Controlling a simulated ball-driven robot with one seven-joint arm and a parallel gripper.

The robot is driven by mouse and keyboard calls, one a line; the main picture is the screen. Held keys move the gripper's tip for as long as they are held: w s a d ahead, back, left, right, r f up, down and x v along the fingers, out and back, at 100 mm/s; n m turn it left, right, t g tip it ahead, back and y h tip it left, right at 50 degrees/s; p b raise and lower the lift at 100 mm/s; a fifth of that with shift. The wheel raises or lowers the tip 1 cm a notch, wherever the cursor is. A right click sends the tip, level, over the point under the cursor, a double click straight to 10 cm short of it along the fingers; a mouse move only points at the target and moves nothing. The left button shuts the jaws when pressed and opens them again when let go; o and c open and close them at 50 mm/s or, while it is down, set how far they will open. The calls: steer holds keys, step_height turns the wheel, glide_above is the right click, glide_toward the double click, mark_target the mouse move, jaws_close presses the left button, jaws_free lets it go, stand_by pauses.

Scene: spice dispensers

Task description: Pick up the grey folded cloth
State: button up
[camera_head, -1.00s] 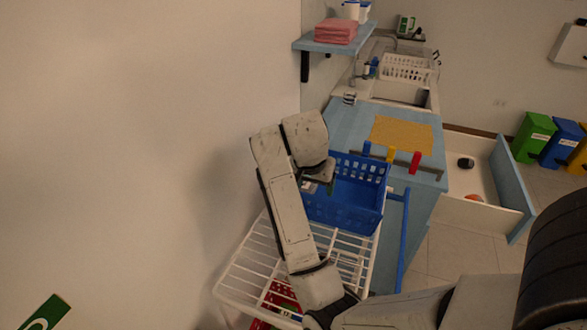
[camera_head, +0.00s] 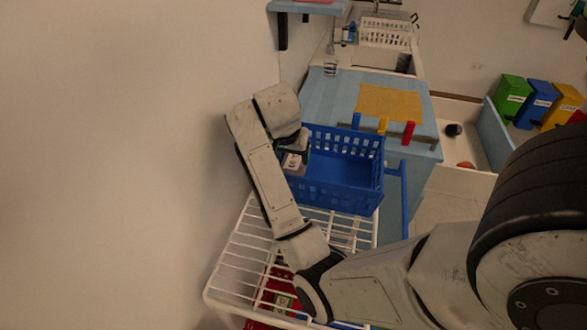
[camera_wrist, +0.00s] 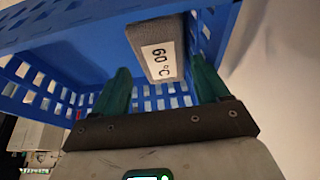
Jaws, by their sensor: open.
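My gripper (camera_wrist: 160,66) has two green fingers spread apart. The cloth shows in the space between and beyond the fingertips; I cannot tell whether either finger touches it. In the head view the blue basket (camera_head: 345,195) stands on a white wire rack, and my arm reaches into its left part.
The white wire rack (camera_head: 235,262) is beside the wall. A blue counter (camera_head: 325,95) with a yellow mat (camera_head: 390,102) and a rail with coloured handles lies behind the basket. A white basket (camera_head: 385,38) stands farther back. An open drawer (camera_head: 470,140) is at the right.

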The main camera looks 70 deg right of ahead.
mark_target(293, 164)
steer(key=x, duration=0.4)
steer(key=shift+f+p, duration=0.3)
steer(key=shift+f, duration=0.15)
steer(key=shift+c, duration=0.3)
steer(key=c, duration=0.7)
